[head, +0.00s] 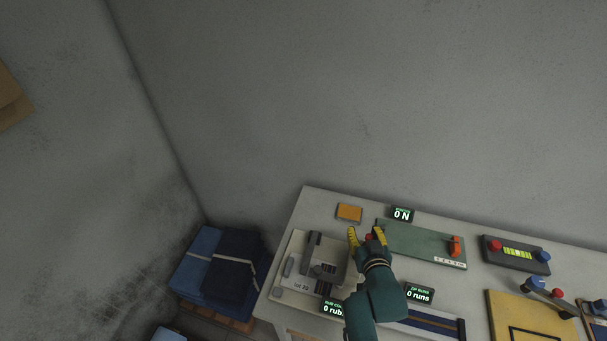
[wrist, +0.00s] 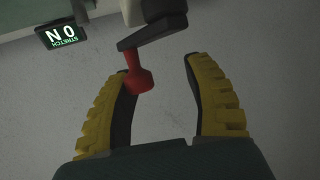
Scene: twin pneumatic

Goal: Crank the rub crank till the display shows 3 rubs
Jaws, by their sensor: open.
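The crank has a dark arm (wrist: 152,32) and a red knob (wrist: 138,80), seen close in the wrist view. In the head view a bit of the red knob (head: 368,237) shows between the yellow fingers. My gripper (head: 365,235) is open; in the wrist view its fingers (wrist: 160,72) stand on both sides of the knob. The knob is nearer the left finger and overlaps it in the picture; I cannot tell if they touch. The rub display (head: 332,309) reads 0 rub and is partly hidden by my arm.
A fixture with a lot 20 label (head: 300,286) lies left of my gripper. The stretch display (head: 402,214) reads 0 N, the zip display (head: 419,294) 0 runs. Folded jeans (head: 228,268) stand left of the table.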

